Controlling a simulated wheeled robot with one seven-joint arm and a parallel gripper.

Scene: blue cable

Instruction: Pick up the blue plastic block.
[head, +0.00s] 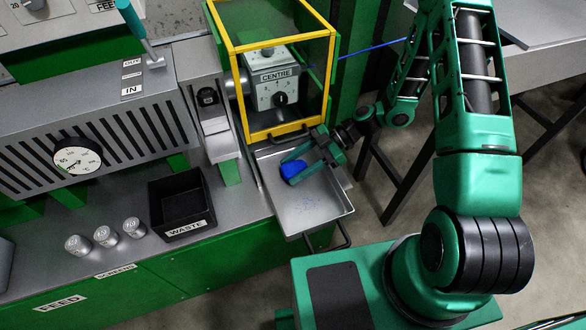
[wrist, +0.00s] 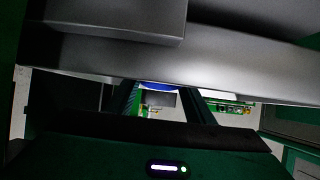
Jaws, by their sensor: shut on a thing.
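The blue plastic block (head: 293,170) is in the head view, between the fingers of my gripper (head: 298,162). My gripper reaches in from the right and is shut on the block. The block is over the upper part of a grey metal tray (head: 322,208); whether it touches the tray floor I cannot tell. In the wrist view, a strip of blue (wrist: 158,86) shows between my dark fingers (wrist: 163,100), and grey metal covers much of the upper picture.
A yellow-framed guard box (head: 288,132) stands just behind the tray. A black WASTE bin (head: 181,203) and several small metal cylinders (head: 106,236) are to the left. A grey table (head: 545,62) stands at the upper right.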

